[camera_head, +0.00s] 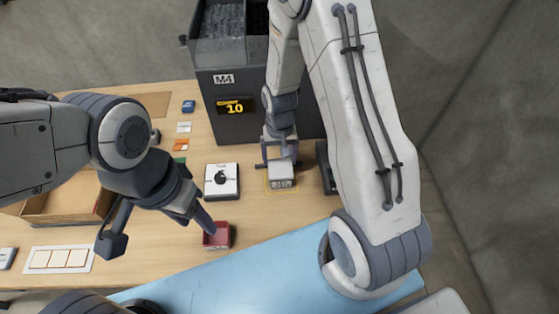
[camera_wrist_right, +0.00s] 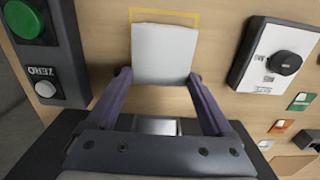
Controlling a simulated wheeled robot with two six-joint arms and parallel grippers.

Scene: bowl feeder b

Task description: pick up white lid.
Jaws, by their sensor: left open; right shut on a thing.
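The white lid (camera_wrist_right: 165,52) shows as a plain pale square plate between the fingertips in the right wrist view. My right gripper (camera_wrist_right: 158,75) is shut on its edges. In the head view the right gripper (camera_head: 280,150) reaches down from the back to the white lid (camera_head: 281,168), above a small block-like front with dark digits. Whether the lid is raised off what lies below it, I cannot tell. My left gripper (camera_head: 158,230) is open and empty, with one finger close to a dark red open box (camera_head: 217,237).
A dark machine (camera_head: 235,122) marked M4 and 10 stands behind. A white panel with a black knob (camera_head: 221,182) lies left of the lid. A button box (camera_wrist_right: 42,48) stands on the other side. A wooden tray (camera_head: 65,205) is at left; a blue mat (camera_head: 250,275) lies in front.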

